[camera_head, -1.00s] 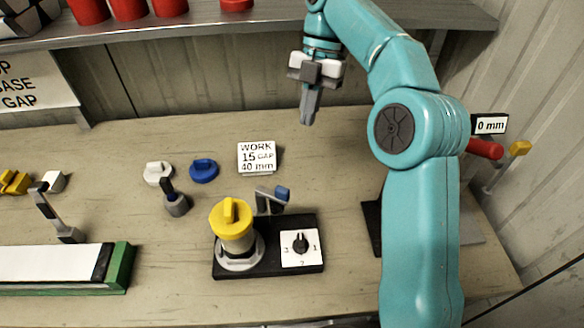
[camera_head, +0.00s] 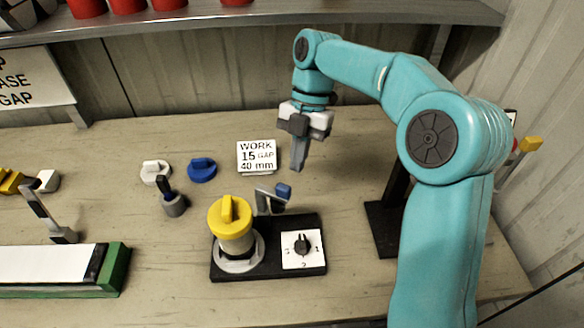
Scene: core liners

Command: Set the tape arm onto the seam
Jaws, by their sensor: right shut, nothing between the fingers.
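My right gripper (camera_head: 297,165) is shut and empty, pointing down above the bench, to the right of the WORK 15 sign. A small grey arm with a blue end (camera_head: 283,191) stands at the back of a black base (camera_head: 265,272), just below the gripper in the picture and apart from it. A yellow-capped cylinder (camera_head: 232,225) stands upright on that base. I cannot tell which is the tape arm; no seam can be made out. My left gripper is not in view.
A shelf (camera_head: 200,28) with red cups runs along the back. A black stand (camera_head: 384,230) is behind my right arm.

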